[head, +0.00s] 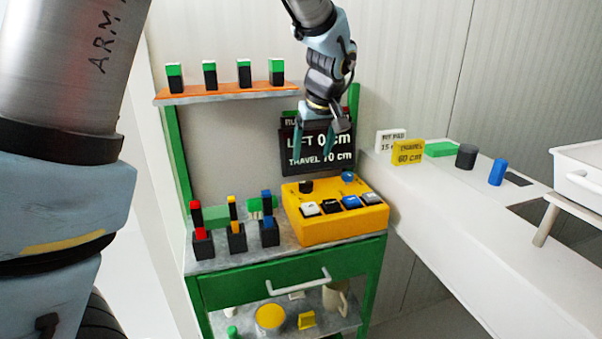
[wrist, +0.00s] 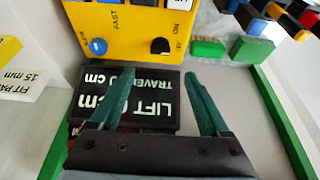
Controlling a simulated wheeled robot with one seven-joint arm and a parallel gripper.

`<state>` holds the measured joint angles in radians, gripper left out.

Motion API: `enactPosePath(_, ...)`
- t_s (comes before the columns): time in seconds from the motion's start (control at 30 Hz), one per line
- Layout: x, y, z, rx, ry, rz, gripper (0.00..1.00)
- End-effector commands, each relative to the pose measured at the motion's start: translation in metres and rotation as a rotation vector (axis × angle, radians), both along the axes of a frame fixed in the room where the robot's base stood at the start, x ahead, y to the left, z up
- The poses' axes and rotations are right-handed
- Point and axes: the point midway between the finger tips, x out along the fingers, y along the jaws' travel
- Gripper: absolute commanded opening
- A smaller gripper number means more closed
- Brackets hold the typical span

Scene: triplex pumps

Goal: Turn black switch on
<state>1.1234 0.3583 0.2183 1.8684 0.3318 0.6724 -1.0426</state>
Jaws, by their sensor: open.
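A yellow control box (head: 335,224) stands on the green bench. Its sloped face carries a row of rocker switches, including a black rocker switch (head: 331,207). Behind that row are a black knob (head: 306,186) and a blue knob (head: 348,177). In the wrist view the black knob (wrist: 160,46) sits beside ON lettering, and the blue knob (wrist: 98,46) is by SLOW and FAST lettering. The black rocker is not clearly visible there. My gripper (head: 314,150) is open and empty above the back of the box, its green fingers (wrist: 160,73) apart and not visibly touching anything.
A black sign (head: 318,164) with white lettering stands behind the box, close to my fingers. Upright red, yellow and blue switch-like pieces (head: 233,230) stand left of the box. A shelf (head: 228,93) with green-topped blocks is above. A white counter (head: 470,220) lies right.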

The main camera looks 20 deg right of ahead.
Motion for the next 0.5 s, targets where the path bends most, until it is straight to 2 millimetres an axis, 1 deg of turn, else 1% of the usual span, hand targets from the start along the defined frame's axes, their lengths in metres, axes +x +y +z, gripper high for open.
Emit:
enactPosePath(0.17,0.007,0.0,-0.016,0.004,0.002,0.001,0.8)
enactPosePath(0.5,0.03,-0.003,-0.073,0.004,0.002,0.001,0.8)
